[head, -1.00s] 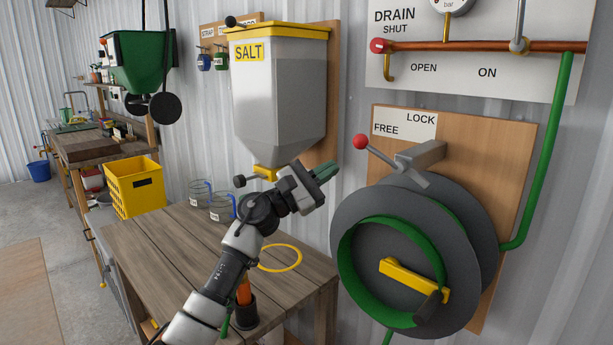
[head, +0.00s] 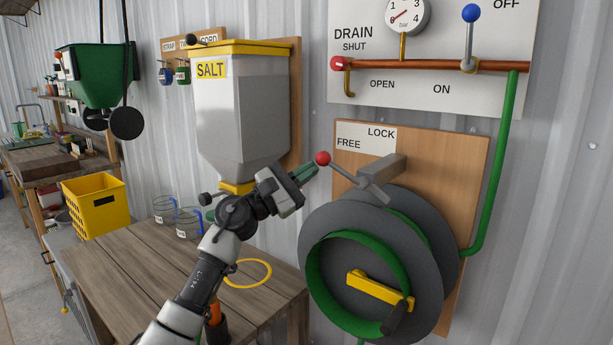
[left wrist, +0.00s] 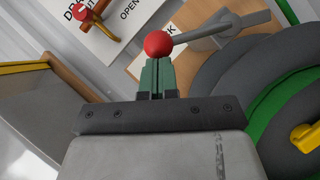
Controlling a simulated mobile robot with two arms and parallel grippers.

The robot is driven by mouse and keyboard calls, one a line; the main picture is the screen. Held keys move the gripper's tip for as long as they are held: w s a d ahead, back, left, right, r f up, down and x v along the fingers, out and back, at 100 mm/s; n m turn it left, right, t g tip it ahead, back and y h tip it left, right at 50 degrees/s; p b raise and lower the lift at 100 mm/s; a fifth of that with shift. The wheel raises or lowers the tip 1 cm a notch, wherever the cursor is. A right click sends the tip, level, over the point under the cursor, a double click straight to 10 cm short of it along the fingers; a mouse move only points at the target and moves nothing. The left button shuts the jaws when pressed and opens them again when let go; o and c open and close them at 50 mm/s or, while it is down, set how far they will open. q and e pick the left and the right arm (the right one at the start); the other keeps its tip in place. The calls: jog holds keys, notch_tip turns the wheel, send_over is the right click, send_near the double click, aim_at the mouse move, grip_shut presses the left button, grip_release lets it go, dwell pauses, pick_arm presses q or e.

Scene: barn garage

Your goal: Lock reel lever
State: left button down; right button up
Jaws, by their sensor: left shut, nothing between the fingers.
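The reel lever (head: 344,173) has a red ball knob (head: 323,158) and sits on a grey bracket above the hose reel (head: 322,262). It points to the upper left, toward the FREE side of the FREE/LOCK label (head: 366,138). My left gripper (head: 308,172) is shut and empty, with its green fingertips just left of and below the red knob. In the left wrist view the knob (left wrist: 158,44) appears right at the fingertips (left wrist: 157,68); I cannot tell whether they touch. My right gripper is not in view.
A salt hopper (head: 238,115) hangs on the wall left of the reel, above a wooden table (head: 130,262) with jars and a yellow ring (head: 248,273). A copper pipe (head: 430,66) and a green hose (head: 494,165) run above and right of the reel.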

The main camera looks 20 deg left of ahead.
pick_arm(q)
jog(key=s+d+r+m+g+y, duration=0.2)
jog(key=d+r+m+g, duration=0.4)
jog(key=m, duration=0.7)
jog(key=shift+s+r+g+y, duration=0.15)
jog(key=shift+r+g+y, duration=0.3)
jog(key=shift+r, duration=0.5)
jog(key=shift+d, duration=0.1)
